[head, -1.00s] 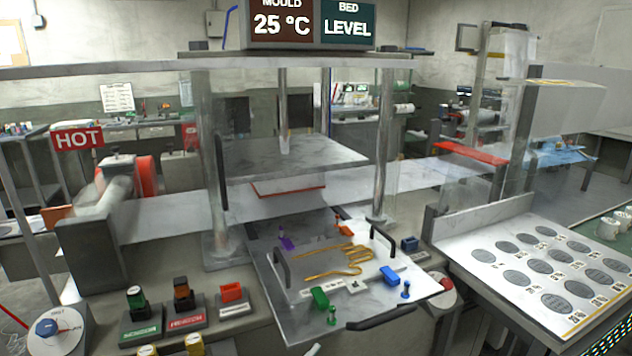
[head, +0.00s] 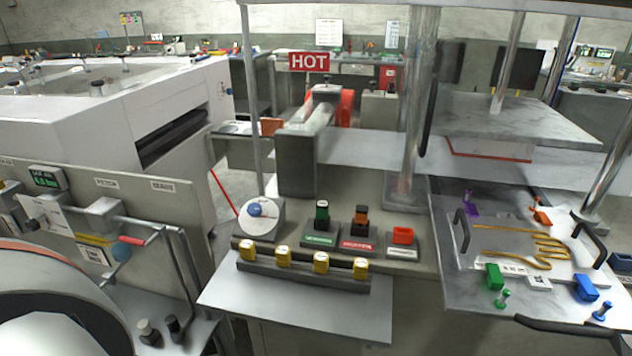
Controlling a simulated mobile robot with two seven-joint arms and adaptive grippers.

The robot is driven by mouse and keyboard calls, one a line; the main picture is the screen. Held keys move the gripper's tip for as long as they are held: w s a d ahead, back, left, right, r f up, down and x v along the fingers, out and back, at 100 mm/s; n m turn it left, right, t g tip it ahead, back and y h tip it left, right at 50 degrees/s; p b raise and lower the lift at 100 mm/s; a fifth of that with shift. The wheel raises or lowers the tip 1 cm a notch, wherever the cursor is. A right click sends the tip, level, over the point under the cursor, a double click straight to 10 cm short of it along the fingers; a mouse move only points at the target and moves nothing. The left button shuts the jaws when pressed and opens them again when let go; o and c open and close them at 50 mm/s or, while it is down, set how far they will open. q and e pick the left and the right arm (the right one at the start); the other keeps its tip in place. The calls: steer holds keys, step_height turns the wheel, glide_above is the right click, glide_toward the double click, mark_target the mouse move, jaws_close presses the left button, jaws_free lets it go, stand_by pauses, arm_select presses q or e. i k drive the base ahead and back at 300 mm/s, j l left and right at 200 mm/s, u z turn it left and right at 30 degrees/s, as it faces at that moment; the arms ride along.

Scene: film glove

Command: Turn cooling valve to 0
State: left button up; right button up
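A white round dial (head: 262,218) with a blue knob (head: 256,209) and a red mark stands at the left end of the press bench in the head view. It looks like the cooling valve, but its label and setting are too small to read. Neither of my grippers is in view.
Several yellow blocks (head: 320,262) line a rail in front of the dial, above a pale shelf (head: 290,306). Green (head: 321,222) and orange-brown (head: 360,227) switches stand to its right. The mould plate (head: 480,286) with handles is farther right. A HOT sign (head: 309,62) hangs behind.

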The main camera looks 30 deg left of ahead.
mark_target(254, 209)
steer(key=u, duration=1.35)
